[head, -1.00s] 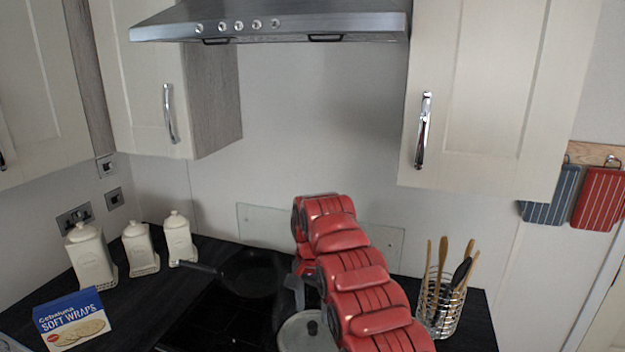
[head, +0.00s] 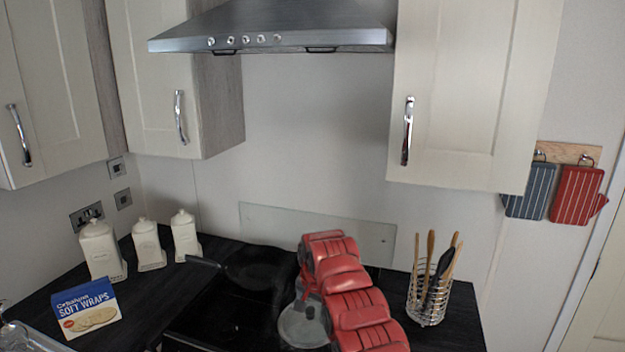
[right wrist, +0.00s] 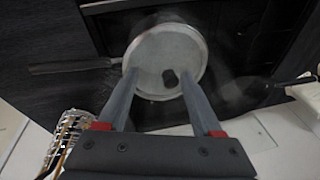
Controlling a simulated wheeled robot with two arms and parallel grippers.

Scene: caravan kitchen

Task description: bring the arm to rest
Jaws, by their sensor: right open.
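My right arm (head: 345,290) is red and reaches in from the bottom of the head view over the hob. My right gripper (right wrist: 156,75) shows in the right wrist view with its two grey fingers apart and nothing held between them. A round grey lid (right wrist: 150,55) with a black knob lies beyond the fingertips, and the gap between lid and fingers is hard to judge. The lid (head: 302,328) also shows in the head view, partly hidden by my arm. My left gripper is not in view.
A dark frying pan (head: 258,270) sits on the hob behind the lid. A wire utensil holder (head: 428,300) stands right of my arm. Cream canisters (head: 147,245) and a soft wraps box (head: 86,308) stand at left. The extractor hood (head: 275,30) and cupboards hang above.

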